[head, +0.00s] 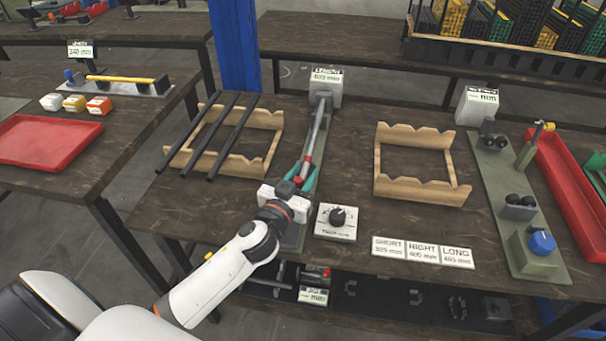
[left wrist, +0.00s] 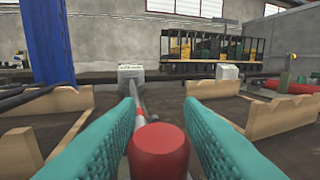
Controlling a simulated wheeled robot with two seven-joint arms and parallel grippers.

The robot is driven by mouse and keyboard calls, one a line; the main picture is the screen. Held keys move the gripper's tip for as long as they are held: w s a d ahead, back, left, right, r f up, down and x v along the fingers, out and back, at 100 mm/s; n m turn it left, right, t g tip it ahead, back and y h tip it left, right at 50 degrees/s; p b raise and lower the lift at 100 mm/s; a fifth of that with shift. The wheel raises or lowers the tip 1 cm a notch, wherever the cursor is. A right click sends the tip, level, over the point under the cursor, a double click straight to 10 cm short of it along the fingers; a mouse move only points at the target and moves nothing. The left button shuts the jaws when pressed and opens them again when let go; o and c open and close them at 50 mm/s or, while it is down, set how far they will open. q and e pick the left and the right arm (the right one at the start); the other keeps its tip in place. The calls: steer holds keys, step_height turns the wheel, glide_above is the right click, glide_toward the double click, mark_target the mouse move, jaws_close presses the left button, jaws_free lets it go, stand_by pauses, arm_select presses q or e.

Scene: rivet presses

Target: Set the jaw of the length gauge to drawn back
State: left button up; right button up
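The length gauge (head: 326,92) stands in the middle of the bench, with a grey head and a display that seems to read 400 mm. A pale rod runs from the head toward me along a green rail. A red, rounded end (left wrist: 160,150) sits on the near part of this rod. My left gripper (head: 306,176) has its teal fingers spread on either side of the red end, also seen in the left wrist view (left wrist: 160,108). Whether they touch it is hard to tell. The gripper body hides the rail's near part. My right gripper is out of view.
A wooden rack (head: 272,120) with dark rods lies left of the gauge, and an empty wooden rack (head: 432,190) lies right. A white dial box (head: 336,222) and label cards (head: 422,251) are in front. A green fixture (head: 520,205) stands at right.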

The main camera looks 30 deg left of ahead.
arm_select(q)
steer(key=c, duration=0.6)
jaws_close()
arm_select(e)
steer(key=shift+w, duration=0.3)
arm_select(q)
steer(key=s, duration=0.2)
steer(key=s+d, duration=0.1)
steer(key=s, duration=0.3)
steer(key=shift+s+d+f, duration=0.1)
steer(key=shift+s+d, duration=0.05)
steer(key=shift+d, duration=0.25)
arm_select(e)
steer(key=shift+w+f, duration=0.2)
arm_select(q)
steer(key=o, duration=0.9)
jaws_free()
steer(key=shift+s, duration=0.15)
steer(key=shift+c, duration=0.2)
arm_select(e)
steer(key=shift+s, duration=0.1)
